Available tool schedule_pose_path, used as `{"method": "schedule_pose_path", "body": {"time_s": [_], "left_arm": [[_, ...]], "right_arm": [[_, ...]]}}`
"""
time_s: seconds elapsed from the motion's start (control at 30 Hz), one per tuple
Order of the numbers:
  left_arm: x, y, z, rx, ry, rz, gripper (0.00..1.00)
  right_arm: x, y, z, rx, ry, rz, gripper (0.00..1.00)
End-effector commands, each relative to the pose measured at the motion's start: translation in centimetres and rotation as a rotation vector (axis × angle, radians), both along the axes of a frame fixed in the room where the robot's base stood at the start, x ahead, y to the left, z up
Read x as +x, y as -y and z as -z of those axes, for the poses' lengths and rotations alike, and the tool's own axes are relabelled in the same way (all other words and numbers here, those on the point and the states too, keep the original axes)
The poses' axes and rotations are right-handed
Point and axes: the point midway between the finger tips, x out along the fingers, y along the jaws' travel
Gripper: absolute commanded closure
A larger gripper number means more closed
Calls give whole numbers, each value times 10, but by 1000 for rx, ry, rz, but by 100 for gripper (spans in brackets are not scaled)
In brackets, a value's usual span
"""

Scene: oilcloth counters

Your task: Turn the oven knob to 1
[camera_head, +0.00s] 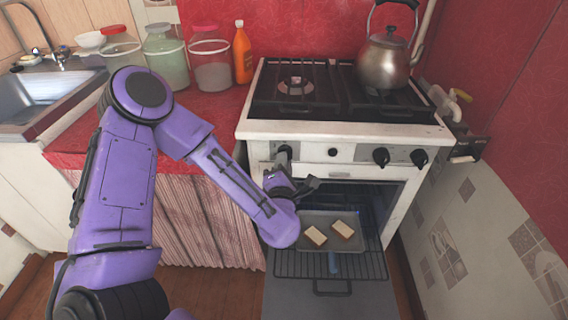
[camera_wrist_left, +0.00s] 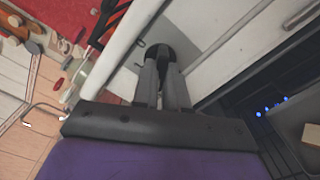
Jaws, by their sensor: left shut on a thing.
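The white oven (camera_head: 345,131) stands at the middle right with its door open. My left arm reaches across to its control panel. My left gripper (camera_head: 285,156) is at the leftmost knob. In the left wrist view the fingers (camera_wrist_left: 163,68) are closed around a round black knob (camera_wrist_left: 160,50) on the white panel. The gripper hides most of that knob in the head view, so its setting cannot be read. Two other black knobs (camera_head: 381,157) show farther right on the panel. My right gripper is not in view.
The oven door (camera_head: 330,305) hangs open below, with a rack and a tray (camera_head: 318,218) bearing two pale slabs pulled out. A kettle (camera_head: 384,62) stands on the stove's right. Jars (camera_head: 166,58) and an orange bottle (camera_head: 243,55) stand on the red counter (camera_head: 210,112).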

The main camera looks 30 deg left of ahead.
Motion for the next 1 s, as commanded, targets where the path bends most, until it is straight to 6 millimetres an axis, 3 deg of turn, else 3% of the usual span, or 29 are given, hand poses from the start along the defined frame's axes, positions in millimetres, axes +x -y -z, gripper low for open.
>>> {"method": "schedule_pose_path", "body": {"time_s": [0.37, 1.0], "left_arm": [[0, 0, -1, 117, -71, 1, 100], [0, 0, -2, 612, -374, 0, 100]], "right_arm": [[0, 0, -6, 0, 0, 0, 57], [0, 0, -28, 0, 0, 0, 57]]}}
